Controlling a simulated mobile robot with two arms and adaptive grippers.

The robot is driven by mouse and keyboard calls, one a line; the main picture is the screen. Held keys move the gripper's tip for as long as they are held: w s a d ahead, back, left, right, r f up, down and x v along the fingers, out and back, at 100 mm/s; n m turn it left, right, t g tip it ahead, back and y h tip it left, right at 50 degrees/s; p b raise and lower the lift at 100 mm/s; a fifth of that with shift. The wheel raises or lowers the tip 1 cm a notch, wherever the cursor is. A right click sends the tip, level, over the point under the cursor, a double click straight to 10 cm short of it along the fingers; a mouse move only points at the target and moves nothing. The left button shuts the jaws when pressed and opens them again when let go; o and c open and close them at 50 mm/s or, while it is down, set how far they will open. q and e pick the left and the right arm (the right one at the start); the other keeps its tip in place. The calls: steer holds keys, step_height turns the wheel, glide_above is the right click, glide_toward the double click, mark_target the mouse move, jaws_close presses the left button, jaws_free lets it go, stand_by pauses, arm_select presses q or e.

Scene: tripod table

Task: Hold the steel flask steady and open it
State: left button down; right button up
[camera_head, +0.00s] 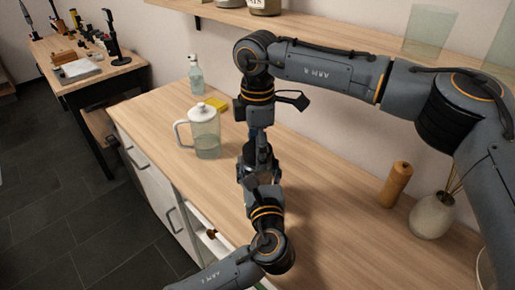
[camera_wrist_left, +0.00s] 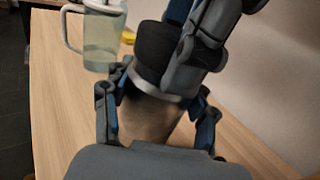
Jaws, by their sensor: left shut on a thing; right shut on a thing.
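The steel flask (camera_wrist_left: 148,112) stands upright on the wooden counter in the left wrist view, with a silver rim and a black lid (camera_wrist_left: 160,48). My left gripper (camera_wrist_left: 155,118) is shut around the flask's body, one finger on each side. My right gripper (camera_head: 258,142) comes down from above and is shut on the black lid; its fingers also show in the left wrist view (camera_wrist_left: 205,42). In the head view the two grippers meet one above the other and hide most of the flask. The lid appears still seated on the body.
A glass pitcher (camera_head: 205,135) with a white lid stands left of the grippers. Behind it are a clear bottle (camera_head: 196,78) and a yellow sponge (camera_head: 216,104). A wooden mill (camera_head: 397,183) and white vase (camera_head: 433,216) stand right. A shelf (camera_head: 330,35) runs along the wall.

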steer(key=n, duration=1.2)
steer(key=shift+n, duration=0.3)
steer(key=n, duration=1.8)
steer(key=shift+n, duration=0.3)
steer(key=n, duration=1.8)
steer(key=shift+n, duration=0.3)
steer(key=n, duration=1)
steer(key=shift+r, duration=0.1)
